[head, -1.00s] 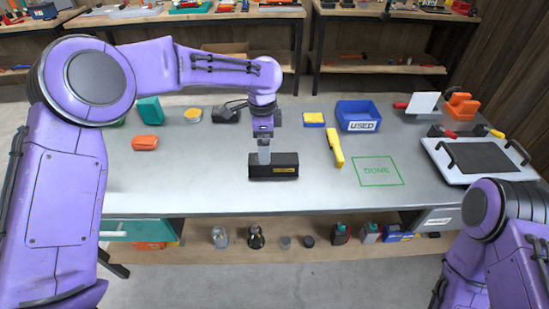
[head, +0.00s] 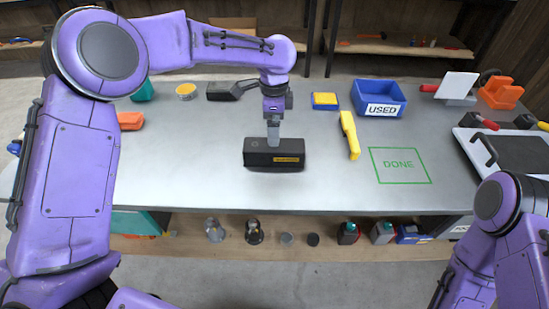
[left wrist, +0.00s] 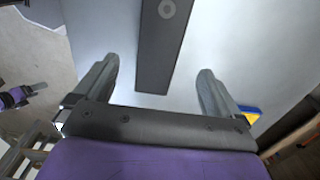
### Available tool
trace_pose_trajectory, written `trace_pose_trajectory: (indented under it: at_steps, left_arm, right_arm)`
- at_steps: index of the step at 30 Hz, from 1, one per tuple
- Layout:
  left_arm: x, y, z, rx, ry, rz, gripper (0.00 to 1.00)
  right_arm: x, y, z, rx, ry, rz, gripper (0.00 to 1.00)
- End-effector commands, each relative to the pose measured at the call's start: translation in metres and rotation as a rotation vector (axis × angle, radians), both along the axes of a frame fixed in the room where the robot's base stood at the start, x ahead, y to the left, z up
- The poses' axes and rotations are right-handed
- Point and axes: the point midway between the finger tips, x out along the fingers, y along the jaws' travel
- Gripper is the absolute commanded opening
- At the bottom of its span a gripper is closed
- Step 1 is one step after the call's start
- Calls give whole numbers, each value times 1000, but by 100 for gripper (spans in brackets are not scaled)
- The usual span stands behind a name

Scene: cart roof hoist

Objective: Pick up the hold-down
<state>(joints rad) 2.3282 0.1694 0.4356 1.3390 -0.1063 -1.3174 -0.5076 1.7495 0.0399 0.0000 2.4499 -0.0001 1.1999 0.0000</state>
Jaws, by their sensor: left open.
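A long black block with a yellow label (head: 288,159), which I take to be the hold-down, lies on the grey workbench (head: 215,185). My left gripper (head: 273,142) points down over the block's back edge in the head view. In the left wrist view the dark block (left wrist: 160,45) lies between the two spread fingers of my left gripper (left wrist: 158,72), with clear gaps on both sides. A round mark shows on its top. I cannot tell how far above it the fingertips are. My right arm shows at the lower right, but its gripper is out of view.
Behind are a blue USED bin (head: 378,98), a yellow and blue sponge-like block (head: 325,101) and a black tool (head: 230,90). A green DONE square (head: 400,165) is clear. A white handled tray (head: 475,150) is at right.

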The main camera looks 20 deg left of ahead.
Motion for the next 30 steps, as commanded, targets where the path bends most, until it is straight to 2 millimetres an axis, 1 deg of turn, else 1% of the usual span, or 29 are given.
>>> trace_pose_trajectory:
  at_steps: [1, 6, 11, 16, 18, 21, 26, 27, 29, 30]
  left_arm:
    - [0, 0, -8, -1, 2, 0, 98]
    - [0, -1, -38, 0, 3, -1, 98]
    - [-1, -1, -56, 0, 2, -1, 98]
    - [-2, 0, -86, 0, 5, -1, 98]
    - [-2, 0, -97, 0, 3, -2, 98]
    - [-1, 0, -105, 0, 0, -2, 98]
    - [-1, 0, -106, 0, -1, -3, 98]
    - [-1, 0, -106, 0, -1, -3, 95]
    - [-1, 0, -105, 0, -1, -3, 75]
    - [-1, 0, -105, 0, -1, -3, 62]
  right_arm:
    - [0, 0, -3, 0, 0, 0, 72]
    - [0, 0, -1, 0, 0, 0, 72]
    - [0, 0, 0, 0, 0, 0, 72]
    - [0, 0, 6, 0, 0, 0, 72]
    - [0, 0, 6, 0, 0, 0, 72]
    - [0, 0, 6, 0, 0, 0, 72]
    - [0, 0, 6, 0, 0, 0, 72]
    - [0, 0, 6, 0, 0, 0, 72]
    - [0, 0, 6, 0, 0, 0, 72]
    - [0, 0, 6, 0, 0, 0, 72]
